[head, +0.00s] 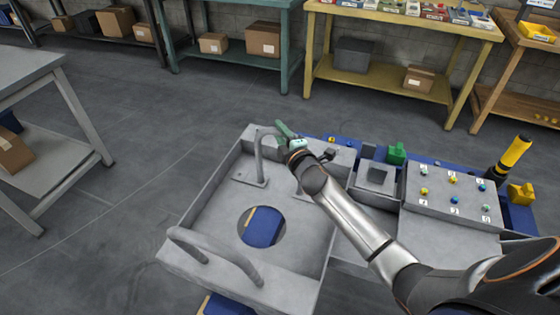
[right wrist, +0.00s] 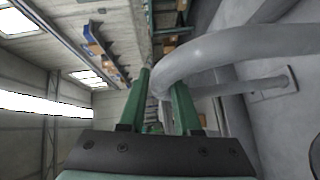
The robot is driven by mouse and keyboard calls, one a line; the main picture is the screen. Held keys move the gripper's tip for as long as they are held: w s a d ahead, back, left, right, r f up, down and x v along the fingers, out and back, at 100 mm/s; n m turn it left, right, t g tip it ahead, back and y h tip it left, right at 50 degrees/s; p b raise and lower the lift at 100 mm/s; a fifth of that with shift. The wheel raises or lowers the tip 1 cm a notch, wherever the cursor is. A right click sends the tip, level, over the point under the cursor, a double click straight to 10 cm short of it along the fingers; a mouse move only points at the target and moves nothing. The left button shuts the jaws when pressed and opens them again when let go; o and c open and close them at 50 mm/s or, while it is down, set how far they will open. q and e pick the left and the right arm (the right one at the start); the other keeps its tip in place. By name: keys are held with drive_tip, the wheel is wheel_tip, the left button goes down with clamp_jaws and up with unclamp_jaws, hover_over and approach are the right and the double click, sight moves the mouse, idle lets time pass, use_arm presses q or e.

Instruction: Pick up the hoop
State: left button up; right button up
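A grey bent-pipe hoop (head: 259,154) rises from the far side of a grey open tray-like chassis (head: 208,201). A second, similar hoop (head: 215,258) stands at the chassis's near edge. My right gripper (head: 283,131) is at the top of the far hoop, its green fingers beside the pipe. In the right wrist view, the hoop's pipe (right wrist: 225,46) bends down toward the gap between the two green fingers (right wrist: 162,85). The fingers are apart, with pipe filling much of the gap. Whether they press on it cannot be told. My arm hides part of the hoop's right side. My left gripper is not in view.
Right of the chassis is a grey panel (head: 414,204) with small coloured knobs. A green block (head: 397,154), a yellow-black post (head: 515,152) and a yellow block (head: 522,193) stand nearby. A grey table (head: 25,66) is at left. Floor between is clear.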

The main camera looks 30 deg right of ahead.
clamp_jaws()
idle(0.8)
drive_tip(key=shift+r, duration=0.2)
